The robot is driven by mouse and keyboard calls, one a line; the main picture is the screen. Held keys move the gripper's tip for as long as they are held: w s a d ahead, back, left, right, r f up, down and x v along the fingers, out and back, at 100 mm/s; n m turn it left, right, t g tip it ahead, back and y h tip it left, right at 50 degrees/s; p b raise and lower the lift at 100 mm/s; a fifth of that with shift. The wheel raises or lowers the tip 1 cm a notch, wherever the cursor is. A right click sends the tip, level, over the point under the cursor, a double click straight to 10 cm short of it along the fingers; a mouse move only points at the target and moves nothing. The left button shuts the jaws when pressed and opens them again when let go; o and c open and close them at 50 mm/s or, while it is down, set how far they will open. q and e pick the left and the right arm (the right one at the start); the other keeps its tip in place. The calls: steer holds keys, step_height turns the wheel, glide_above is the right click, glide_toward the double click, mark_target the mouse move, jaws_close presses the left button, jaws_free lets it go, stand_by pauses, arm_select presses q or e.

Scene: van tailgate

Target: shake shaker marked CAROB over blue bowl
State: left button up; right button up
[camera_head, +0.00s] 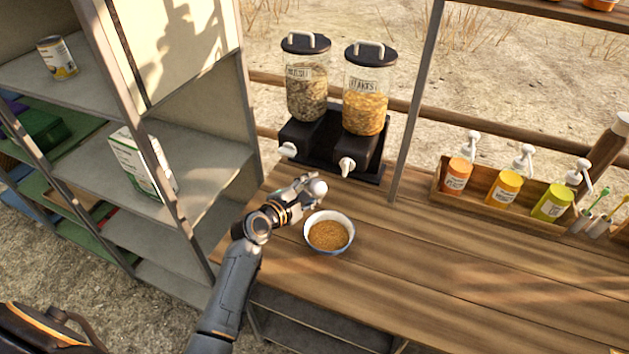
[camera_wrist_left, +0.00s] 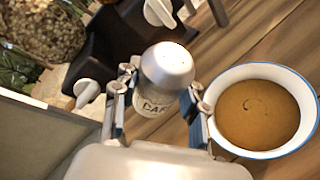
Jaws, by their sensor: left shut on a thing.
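The shaker (camera_wrist_left: 165,72) has a silvery domed top with small holes, and its label reads "CA" before a finger hides the rest. My left gripper (camera_head: 305,188) is shut on it, with a finger on each side of its body in the left wrist view (camera_wrist_left: 160,100). The shaker's pale top (camera_head: 317,189) shows in the head view just behind and left of the bowl. The blue-rimmed white bowl (camera_head: 311,243) stands on the wooden counter with brown contents; it also shows right of the gripper in the left wrist view (camera_wrist_left: 232,78). My right gripper is not in view.
Two dispensers (camera_head: 306,90) (camera_head: 366,100) stand on a black base behind the bowl. A wooden rack (camera_head: 440,185) of pump bottles is at the right. A grey shelf unit (camera_head: 195,170) stands close on the left. The counter (camera_head: 450,290) right of the bowl is clear.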

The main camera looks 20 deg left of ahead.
arm_select(q)
steer(key=p, duration=0.1)
steer(key=r+n+p, duration=0.2)
steer(key=p, duration=0.1)
steer(key=shift+w+a+r+g+h, duration=0.15)
steer(key=shift+a+g+h, duration=0.1)
steer(key=shift+g+h, duration=0.15)
steer(key=n+p, duration=0.1)
steer(key=p, duration=0.1)
steer(key=r+h+p, duration=0.1)
steer(key=p, duration=0.1)
steer(key=shift+w+a+n+g, duration=0.15)
steer(key=shift+a+n+g, duration=0.1)
steer(key=shift+n+g, duration=0.15)
steer(key=shift+w+a+n+h+b, duration=0.1)
steer(key=shift+a+n+h+b, duration=0.05)
steer(key=shift+n+h+b, duration=0.3)
steer(key=shift+w+a+r+n+g+h, duration=0.15)
steer(key=shift+r+n+g+h, duration=0.3)
steer(key=shift+n, duration=0.4)
steer(key=shift+a+r+n+g, duration=0.15)
steer(key=shift+n+g, duration=0.1)
steer(key=shift+n, duration=0.25)
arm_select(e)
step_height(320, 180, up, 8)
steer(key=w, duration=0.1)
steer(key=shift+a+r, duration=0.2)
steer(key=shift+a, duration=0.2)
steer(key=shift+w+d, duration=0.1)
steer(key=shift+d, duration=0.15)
